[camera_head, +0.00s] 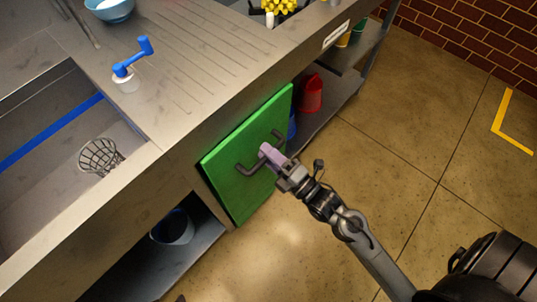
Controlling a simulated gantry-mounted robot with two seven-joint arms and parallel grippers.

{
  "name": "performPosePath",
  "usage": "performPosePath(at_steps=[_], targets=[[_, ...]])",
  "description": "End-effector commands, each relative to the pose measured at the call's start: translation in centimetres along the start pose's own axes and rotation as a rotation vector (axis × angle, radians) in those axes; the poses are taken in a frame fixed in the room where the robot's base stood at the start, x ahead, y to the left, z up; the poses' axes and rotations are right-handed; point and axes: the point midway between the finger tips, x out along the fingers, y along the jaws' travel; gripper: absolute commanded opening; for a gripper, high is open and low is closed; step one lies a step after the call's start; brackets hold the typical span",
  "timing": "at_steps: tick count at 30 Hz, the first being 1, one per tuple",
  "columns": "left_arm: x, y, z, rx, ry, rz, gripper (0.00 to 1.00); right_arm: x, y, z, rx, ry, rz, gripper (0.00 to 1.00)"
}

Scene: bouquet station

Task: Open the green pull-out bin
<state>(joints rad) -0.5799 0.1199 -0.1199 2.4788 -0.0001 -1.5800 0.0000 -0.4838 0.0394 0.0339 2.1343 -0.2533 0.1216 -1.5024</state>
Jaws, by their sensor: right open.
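The green pull-out bin (239,187) has a flat green front set under the metal counter, which looks closed or nearly so. A dark bar handle (247,168) stands out from its front. My right gripper (268,153) reaches in from the lower right with its pale purple fingertips at the handle. It is open, and the fingertips overlap the handle in the picture; I cannot tell whether they touch it. My left gripper is not in view.
A red container (311,94) stands on the lower shelf right of the bin. The floor (400,140) in front is clear.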

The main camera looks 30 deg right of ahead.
Motion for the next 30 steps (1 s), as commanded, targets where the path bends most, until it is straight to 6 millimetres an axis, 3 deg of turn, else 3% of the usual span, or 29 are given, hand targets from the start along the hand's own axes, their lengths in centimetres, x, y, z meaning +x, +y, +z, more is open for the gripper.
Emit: performPosePath(at_steps=[9, 17, 18, 30], targets=[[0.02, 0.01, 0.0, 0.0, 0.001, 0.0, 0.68, 0.19, 0.02, -0.01, 0.0, 0.0, 0.0, 0.41], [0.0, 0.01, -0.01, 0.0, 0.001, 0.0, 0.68, 0.18, 0.02, 0.0, 0.0, 0.0, 0.0, 0.01], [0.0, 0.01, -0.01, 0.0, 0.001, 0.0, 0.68, 0.18, 0.02, 0.0, 0.0, 0.0, 0.0, 0.0], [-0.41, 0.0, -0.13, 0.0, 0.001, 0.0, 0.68, 0.08, 0.18, -0.39, 0.002, 0.012, 0.0, 0.0]])
